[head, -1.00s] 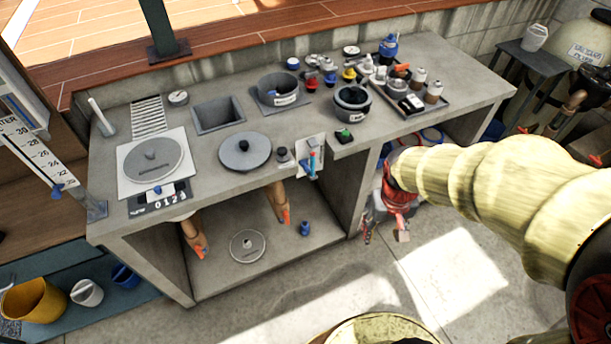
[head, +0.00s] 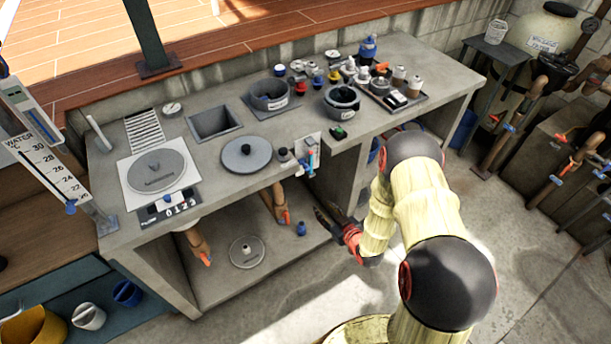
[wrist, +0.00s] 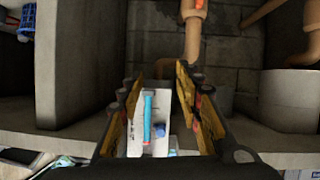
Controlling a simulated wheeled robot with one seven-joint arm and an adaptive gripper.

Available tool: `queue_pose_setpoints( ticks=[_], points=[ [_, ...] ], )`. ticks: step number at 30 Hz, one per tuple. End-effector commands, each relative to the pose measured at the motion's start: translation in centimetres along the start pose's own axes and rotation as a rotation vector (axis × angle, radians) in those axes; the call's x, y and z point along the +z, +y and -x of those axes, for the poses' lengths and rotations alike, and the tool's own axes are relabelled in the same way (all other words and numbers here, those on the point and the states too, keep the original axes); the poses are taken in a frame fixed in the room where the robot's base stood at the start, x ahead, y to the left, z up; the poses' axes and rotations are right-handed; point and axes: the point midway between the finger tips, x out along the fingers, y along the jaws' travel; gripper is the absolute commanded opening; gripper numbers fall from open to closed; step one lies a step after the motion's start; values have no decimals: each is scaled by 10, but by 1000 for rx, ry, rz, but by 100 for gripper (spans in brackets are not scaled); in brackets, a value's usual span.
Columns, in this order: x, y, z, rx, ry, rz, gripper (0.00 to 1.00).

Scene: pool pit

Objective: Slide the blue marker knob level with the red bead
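A white plate (head: 308,143) with an upright light-blue tube (head: 311,158) is on the bench's front edge. In the wrist view the plate (wrist: 137,110) and tube (wrist: 148,118) lie between my fingers, with a small blue knob (wrist: 160,131) right of the tube. Another blue knob (head: 71,208) sits low on the water temperature scale (head: 45,160) at the far left.
The concrete bench (head: 225,185) carries a round lid (head: 246,152), a scale (head: 158,172), pots and a tray of bottles. Orange-tipped pipes (head: 275,205) hang below the top. A concrete divider (wrist: 80,60) stands left in the wrist view. The floor in front is open.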

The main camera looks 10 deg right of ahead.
Motion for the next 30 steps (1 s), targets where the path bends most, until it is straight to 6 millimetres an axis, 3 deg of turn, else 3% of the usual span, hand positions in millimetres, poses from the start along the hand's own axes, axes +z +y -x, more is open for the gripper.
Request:
queue_pose_setpoints(
  ticks=[1,3,6,9,14,24,30],
  points=[
    [-26,2,-2,1,95,16,34],
    [-60,5,-1,4,215,36,34],
    [-90,5,6,7,330,50,34],
    [-106,6,12,14,394,56,34],
    [-116,7,7,19,419,65,34],
    [-135,7,-40,19,417,65,34],
    [-142,8,-55,20,415,63,34]
  ],
)
